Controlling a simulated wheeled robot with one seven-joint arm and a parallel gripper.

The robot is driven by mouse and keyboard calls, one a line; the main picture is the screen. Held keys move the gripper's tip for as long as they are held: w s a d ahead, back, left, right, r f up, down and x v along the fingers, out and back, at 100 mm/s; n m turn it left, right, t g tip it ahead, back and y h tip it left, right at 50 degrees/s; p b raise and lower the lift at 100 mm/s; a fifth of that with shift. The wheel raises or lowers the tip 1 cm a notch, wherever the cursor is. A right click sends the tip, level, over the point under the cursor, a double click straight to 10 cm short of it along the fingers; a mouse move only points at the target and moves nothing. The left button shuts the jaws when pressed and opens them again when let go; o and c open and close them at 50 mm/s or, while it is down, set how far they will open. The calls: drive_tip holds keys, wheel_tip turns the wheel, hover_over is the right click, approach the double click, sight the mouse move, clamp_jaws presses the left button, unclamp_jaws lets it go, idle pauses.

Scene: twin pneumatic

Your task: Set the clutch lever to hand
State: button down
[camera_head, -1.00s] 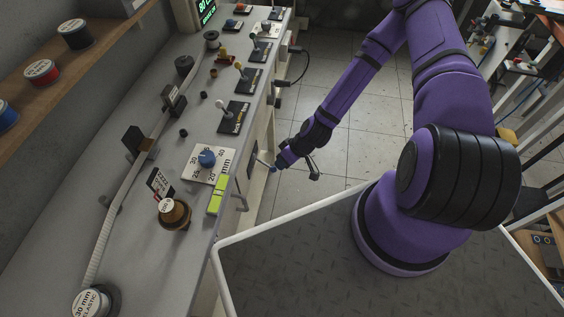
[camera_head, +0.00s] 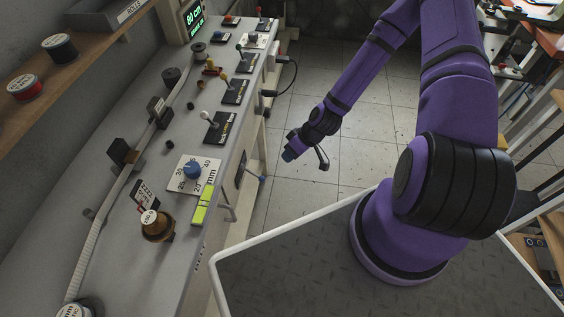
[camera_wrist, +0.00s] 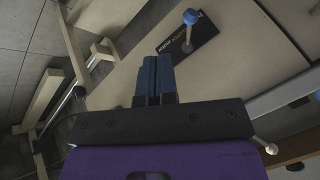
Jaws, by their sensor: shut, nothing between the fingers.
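A lever with a blue knob (camera_head: 262,178) sticks out from a black plate (camera_head: 240,169) on the front face of the bench, below the dial. The wrist view also shows the blue knob (camera_wrist: 190,17) and the lettered black plate (camera_wrist: 197,33), beyond the fingertips.
A metal handle (camera_head: 228,213) sticks out below the blue-knobbed lever.

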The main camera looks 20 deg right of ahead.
drive_tip(key=shift+v, duration=1.9)
drive_tip(key=shift+r, duration=0.1)
drive_tip(key=d+r+m+h, duration=0.1)
drive_tip(key=d+r+h, duration=0.2)
drive_tip(key=r, duration=1.1)
drive_tip(key=d+r+h, duration=0.3)
drive_tip(key=r+h, duration=0.1)
drive_tip(key=r, duration=1)
drive_tip(key=s+a+r+m+t, duration=0.1)
drive_tip(key=s+r+m, duration=0.1)
drive_tip(key=s+r, duration=0.7)
drive_tip(key=s+a+r+m+t, duration=0.2)
drive_tip(key=s+r, duration=0.6)
drive_tip(key=r, duration=0.5)
drive_tip(key=shift+s+m, duration=0.3)
drive_tip(key=shift+s, duration=0.1)
drive_tip(key=shift+w+r, duration=0.1)
drive_tip(key=shift+r, duration=0.1)
